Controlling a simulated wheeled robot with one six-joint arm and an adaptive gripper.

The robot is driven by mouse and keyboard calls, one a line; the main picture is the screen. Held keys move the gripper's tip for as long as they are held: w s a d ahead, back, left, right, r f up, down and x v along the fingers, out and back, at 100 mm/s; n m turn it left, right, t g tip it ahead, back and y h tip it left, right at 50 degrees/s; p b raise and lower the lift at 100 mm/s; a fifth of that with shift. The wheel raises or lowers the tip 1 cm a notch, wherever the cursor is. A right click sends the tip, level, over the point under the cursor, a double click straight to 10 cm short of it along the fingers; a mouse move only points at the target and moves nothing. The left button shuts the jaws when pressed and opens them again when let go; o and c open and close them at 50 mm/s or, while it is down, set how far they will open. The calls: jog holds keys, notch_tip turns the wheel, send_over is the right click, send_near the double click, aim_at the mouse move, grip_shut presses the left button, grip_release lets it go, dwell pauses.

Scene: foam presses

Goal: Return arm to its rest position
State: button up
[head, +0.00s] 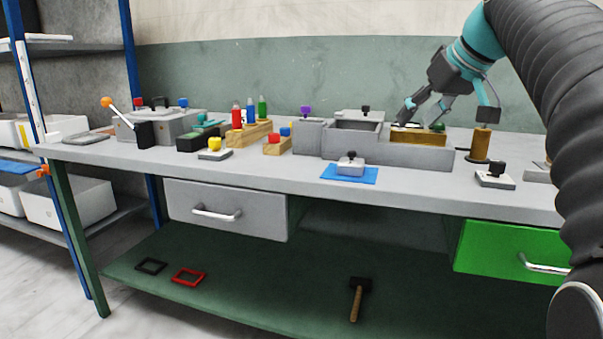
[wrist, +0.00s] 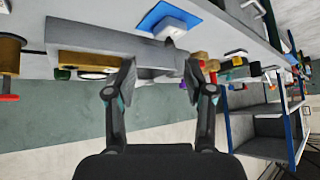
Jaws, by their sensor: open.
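My gripper (head: 447,112) is raised at the right of the head view, above the back part of the grey workbench (head: 270,172). Its two fingers are spread wide with nothing between them. One fingertip shows near the grey tray and the other near a wooden cylinder (head: 480,144); I cannot tell whether they clear them. In the wrist view my gripper (wrist: 159,78) is also open and empty, with the bench appearing upside down. My dark ribbed arm comes down the right side of the head view.
A grey tray (head: 415,155) holds a wooden block (head: 419,137). Coloured bottles stand in a wooden rack (head: 250,133). A press with an orange-knobbed lever (head: 107,102) stands left. A shelf unit (head: 40,110) borders the bench.

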jog(key=s+a+f+m+g+h, duration=0.1)
jog(key=s+a+f, duration=0.1)
jog(key=s+f, duration=1.1)
jog(key=s+a+f+m+h, duration=0.2)
jog(key=s+f, duration=1.1)
jog(key=f, duration=0.7)
jog(key=shift+a+f+m+g, duration=0.3)
jog(key=shift+a+g, duration=0.1)
jog(key=shift+a, duration=0.35)
jog(key=shift+c, duration=0.2)
